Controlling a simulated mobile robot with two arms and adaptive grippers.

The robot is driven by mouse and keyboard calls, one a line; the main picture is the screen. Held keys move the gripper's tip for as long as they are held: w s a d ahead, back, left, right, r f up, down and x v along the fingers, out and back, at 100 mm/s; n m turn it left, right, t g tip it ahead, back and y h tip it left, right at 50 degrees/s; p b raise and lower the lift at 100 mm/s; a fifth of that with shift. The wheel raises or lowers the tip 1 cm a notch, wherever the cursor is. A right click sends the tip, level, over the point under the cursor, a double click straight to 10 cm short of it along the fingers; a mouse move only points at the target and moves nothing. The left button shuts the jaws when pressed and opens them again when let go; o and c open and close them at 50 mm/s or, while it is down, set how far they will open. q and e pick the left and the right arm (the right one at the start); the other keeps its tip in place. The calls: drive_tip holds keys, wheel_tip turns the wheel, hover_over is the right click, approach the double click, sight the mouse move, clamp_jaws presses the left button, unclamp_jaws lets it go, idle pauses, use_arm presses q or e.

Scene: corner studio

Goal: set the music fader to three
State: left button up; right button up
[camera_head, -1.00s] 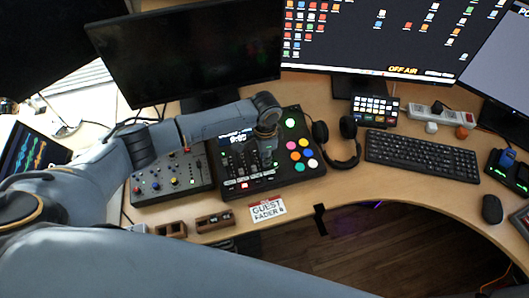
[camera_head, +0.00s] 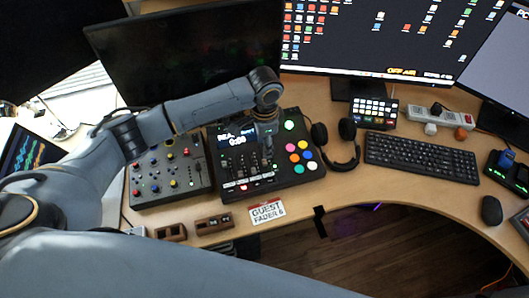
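A black mixing console (camera_head: 310,178) lies on the desk. It has a small lit screen (camera_head: 235,138), a row of short faders (camera_head: 240,184) along its front left and several coloured round pads on its right. Which fader is the music one is too small to read. My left arm reaches in from the left, and my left gripper (camera_head: 268,148) points down over the middle of the console, right of the screen. Its fingertips are small and dark against the console, so I cannot tell whether they are open or touch anything. My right gripper is not in view.
A grey mixer with knobs (camera_head: 150,189) is left of the console. A "GUEST FADER" card (camera_head: 266,211) and small wooden blocks (camera_head: 213,223) lie in front. Headphones (camera_head: 340,150), a keyboard (camera_head: 422,156) and a mouse (camera_head: 491,210) are to the right. Monitors stand behind.

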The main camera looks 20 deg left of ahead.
use_arm(q)
drive_tip(key=shift+r, duration=2.05)
